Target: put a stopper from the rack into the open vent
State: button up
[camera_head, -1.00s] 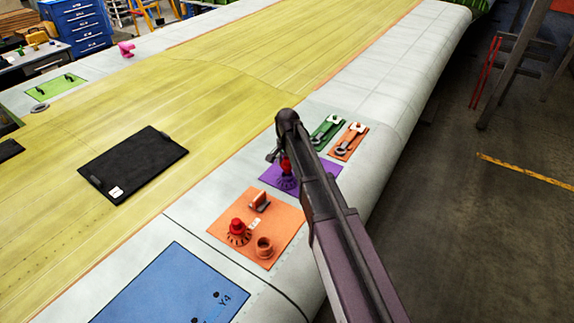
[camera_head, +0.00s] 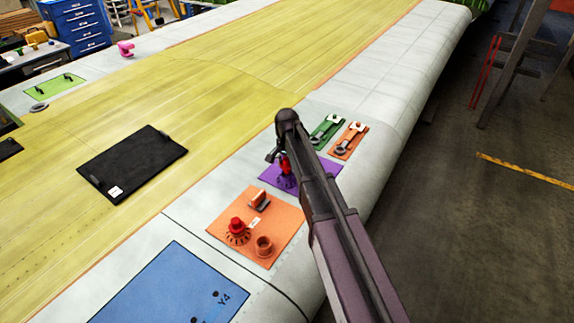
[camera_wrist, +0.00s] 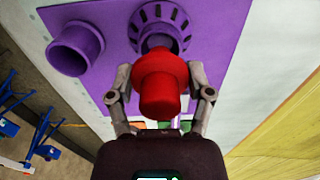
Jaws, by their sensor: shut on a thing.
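My gripper (camera_wrist: 162,95) is shut on a red stopper (camera_wrist: 160,90), with one finger on each side of it. In the wrist view the stopper covers the lower edge of the slotted purple vent (camera_wrist: 182,28). Part of the vent's dark hole shows beyond it. I cannot tell whether the stopper's hidden end touches the vent. In the head view the held stopper (camera_head: 285,165) appears just above the purple vent (camera_head: 286,181), and my arm hides part of both. Another red stopper (camera_head: 236,225) sits in the vent on the orange panel (camera_head: 222,243).
A purple cup (camera_wrist: 75,48) stands beside the vent on the purple panel (camera_wrist: 98,14). An orange cup (camera_head: 264,247) stands on the orange panel. Wrenches lie on the green panel (camera_head: 318,142) and small orange panel (camera_head: 343,154). A black panel (camera_head: 135,160) lies left.

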aim_at(287, 171)
jog(key=shift+f+b, duration=1.75)
dwell(1.3)
jog(key=o, duration=1.1)
jog(key=shift+r, duration=0.15)
